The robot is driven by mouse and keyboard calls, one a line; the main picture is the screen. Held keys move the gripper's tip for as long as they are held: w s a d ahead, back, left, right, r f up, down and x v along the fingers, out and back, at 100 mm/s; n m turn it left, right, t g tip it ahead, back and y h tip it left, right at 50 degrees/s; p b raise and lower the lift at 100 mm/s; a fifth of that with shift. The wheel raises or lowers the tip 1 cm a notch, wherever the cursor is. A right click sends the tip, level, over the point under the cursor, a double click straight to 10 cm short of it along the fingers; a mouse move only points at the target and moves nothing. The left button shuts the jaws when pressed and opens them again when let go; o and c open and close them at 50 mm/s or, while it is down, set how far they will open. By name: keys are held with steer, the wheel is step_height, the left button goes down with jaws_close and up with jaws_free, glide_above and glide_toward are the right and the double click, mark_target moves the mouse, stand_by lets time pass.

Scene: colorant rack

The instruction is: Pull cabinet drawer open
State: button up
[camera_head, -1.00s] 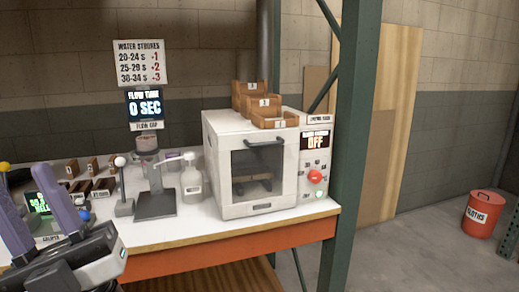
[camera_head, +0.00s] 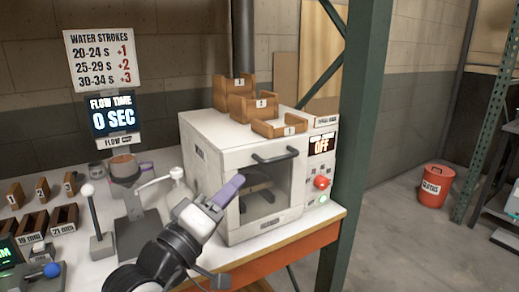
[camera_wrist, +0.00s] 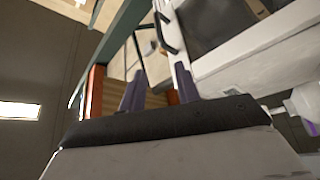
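A white box-shaped cabinet (camera_head: 204,158) stands on the bench. Its front has a dark window (camera_head: 265,187) and a dark bar handle (camera_head: 276,155) near the top. The front looks closed, and I cannot tell whether it is a drawer or a door. My gripper (camera_head: 228,188) is in front of the cabinet's lower left front, apart from the handle in the picture. The wrist view shows its two purple fingers (camera_wrist: 160,84) spread with nothing held between them. The cabinet front and dark handle (camera_wrist: 166,32) appear beyond the fingers there.
Wooden trays (camera_head: 243,105) sit on the cabinet. A control panel with a red knob (camera_head: 321,183) is on its right, beside a green post (camera_head: 361,130). A flow cup stand (camera_head: 126,170) and small brown boxes (camera_head: 33,226) are at left. A red bin (camera_head: 434,186) stands on the floor.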

mark_target(281, 158)
steer(key=shift+m+g+h, duration=0.3)
steer(key=shift+g+h, duration=0.3)
steer(key=shift+g, duration=0.2)
steer(key=p+x, duration=0.1)
steer(key=x, duration=0.3)
steer(key=p+x, duration=0.1)
steer(key=x, duration=0.4)
steer(key=d+f+p+x, duration=0.1)
steer(key=x, duration=0.4)
steer(key=shift+d, duration=0.1)
steer(key=shift+c, duration=0.3)
jaws_close()
